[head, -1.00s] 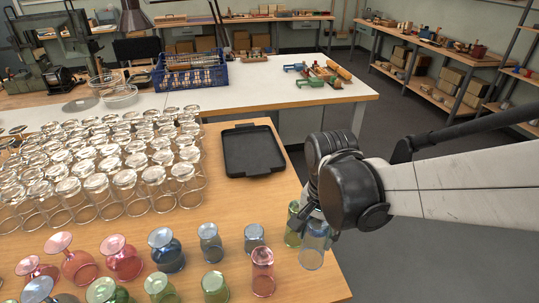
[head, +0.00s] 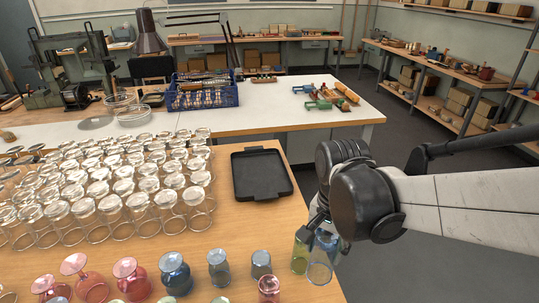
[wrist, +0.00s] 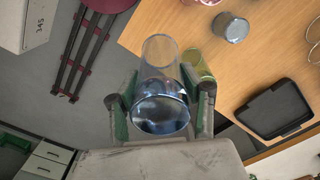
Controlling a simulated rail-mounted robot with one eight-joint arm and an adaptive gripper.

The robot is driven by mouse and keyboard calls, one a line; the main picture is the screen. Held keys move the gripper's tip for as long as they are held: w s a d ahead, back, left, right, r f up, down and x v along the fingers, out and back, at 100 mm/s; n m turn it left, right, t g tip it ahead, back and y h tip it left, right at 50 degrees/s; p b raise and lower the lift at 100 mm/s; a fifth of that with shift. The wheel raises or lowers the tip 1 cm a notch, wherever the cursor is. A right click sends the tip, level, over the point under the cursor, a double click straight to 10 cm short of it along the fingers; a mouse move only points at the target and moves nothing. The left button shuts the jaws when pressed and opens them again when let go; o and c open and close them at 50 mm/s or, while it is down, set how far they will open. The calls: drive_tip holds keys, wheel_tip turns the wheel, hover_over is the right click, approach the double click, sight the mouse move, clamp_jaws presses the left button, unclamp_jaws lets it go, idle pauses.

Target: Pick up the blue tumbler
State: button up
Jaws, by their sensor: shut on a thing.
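The blue tumbler (head: 320,266) is a clear, pale blue glass at the right edge of the wooden table. My gripper (head: 324,222) comes from the right and is shut on its upper part. In the wrist view the tumbler (wrist: 161,85) sits between the two fingers of my gripper (wrist: 161,108), one on each side. A green glass (head: 300,256) stands close beside it on the left, partly hidden by the gripper; it also shows in the wrist view (wrist: 200,65). I cannot tell how far the tumbler's lower end is from the table.
Other coloured glasses, including a small blue-grey one (head: 261,263) and a pink one (head: 269,289), stand to the left. Many clear glasses (head: 120,205) fill the table's left. A black tray (head: 288,190) lies behind my gripper. Open floor (head: 420,265) lies to the right.

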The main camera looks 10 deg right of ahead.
sight(328, 234)
drive_tip(key=shift+r+p, duration=2.35)
drive_tip(key=shift+r, duration=0.9)
drive_tip(key=shift+d, duration=0.1)
